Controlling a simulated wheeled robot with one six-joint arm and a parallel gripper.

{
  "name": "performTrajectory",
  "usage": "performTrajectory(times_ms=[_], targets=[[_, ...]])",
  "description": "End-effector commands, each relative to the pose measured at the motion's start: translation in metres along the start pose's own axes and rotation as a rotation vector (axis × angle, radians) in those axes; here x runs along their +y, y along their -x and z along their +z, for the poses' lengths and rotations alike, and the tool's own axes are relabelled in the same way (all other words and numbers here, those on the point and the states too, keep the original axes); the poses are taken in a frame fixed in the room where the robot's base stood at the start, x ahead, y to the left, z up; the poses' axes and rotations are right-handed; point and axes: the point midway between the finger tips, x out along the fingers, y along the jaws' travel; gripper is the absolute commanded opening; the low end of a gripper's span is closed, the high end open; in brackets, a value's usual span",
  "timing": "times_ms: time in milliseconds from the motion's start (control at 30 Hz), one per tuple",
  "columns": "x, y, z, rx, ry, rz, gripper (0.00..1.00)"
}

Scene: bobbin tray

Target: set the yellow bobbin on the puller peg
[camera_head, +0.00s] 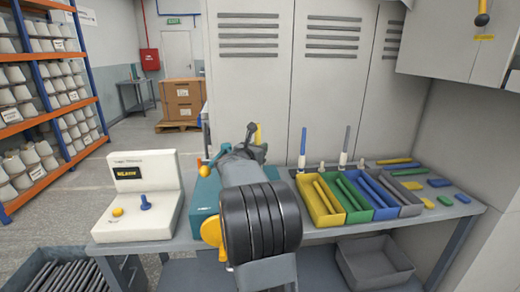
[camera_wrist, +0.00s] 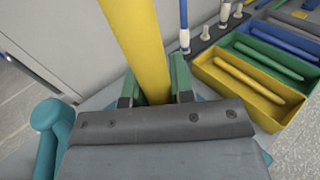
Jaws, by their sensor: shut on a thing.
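The yellow bobbin (camera_wrist: 137,40) is a long yellow rod, gripped between the green-padded fingers of my gripper (camera_wrist: 156,88) in the wrist view. Its top (camera_head: 258,135) shows beyond my arm in the head view, roughly upright; its lower end is hidden. I cannot tell which peg is the puller peg. My gripper is left of this rack, above the bench.
A yellow bin (camera_head: 318,218), green bin, blue bin (camera_head: 380,212) and grey bin hold rods at the right. A white device (camera_head: 140,200) with a blue knob stands at the left. A teal box (camera_head: 205,205) is partly hidden by my arm. Loose coloured pieces lie far right.

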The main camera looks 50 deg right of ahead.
Motion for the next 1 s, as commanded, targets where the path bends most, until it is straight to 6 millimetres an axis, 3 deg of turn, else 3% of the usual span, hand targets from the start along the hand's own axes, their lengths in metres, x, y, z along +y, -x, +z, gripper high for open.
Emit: performTrajectory(times_ms=[1000], targets=[[0.000, 0.001, 0.016, 0.000, 0.000, 0.000, 0.00]])
